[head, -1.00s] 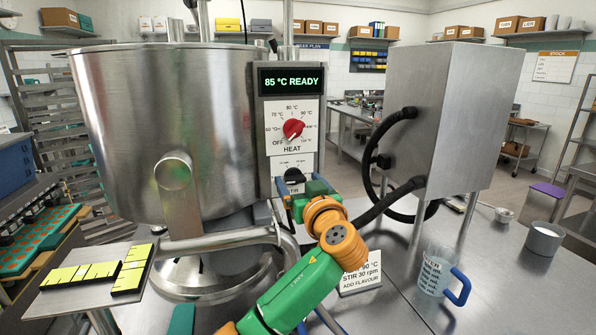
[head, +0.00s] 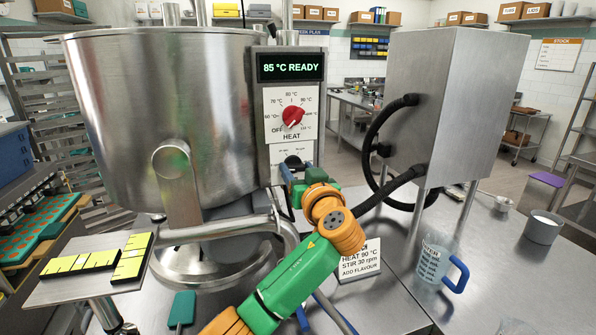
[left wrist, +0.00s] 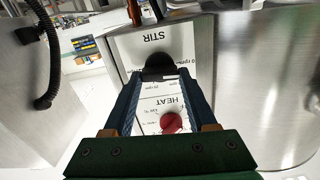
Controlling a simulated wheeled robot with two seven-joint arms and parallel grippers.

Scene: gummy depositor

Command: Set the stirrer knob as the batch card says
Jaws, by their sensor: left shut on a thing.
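The black stirrer knob (head: 293,162) sits on the STIR dial plate, below the red heat knob (head: 292,116). My left gripper (head: 288,173) is at the stirrer knob and shut on it. The left wrist view shows the knob (left wrist: 159,62) between the ends of the two fingers (left wrist: 158,75). The gripper hides much of the dial, and I cannot read the knob's setting. The batch card (head: 360,260) stands behind my left arm and reads HEAT 90 °C, STIR 30 rpm, ADD FLAVOUR.
The display (head: 291,67) reads 85 °C READY. A large steel kettle (head: 160,110) stands left of the panel. A steel box (head: 455,105) with black hoses stands to the right.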

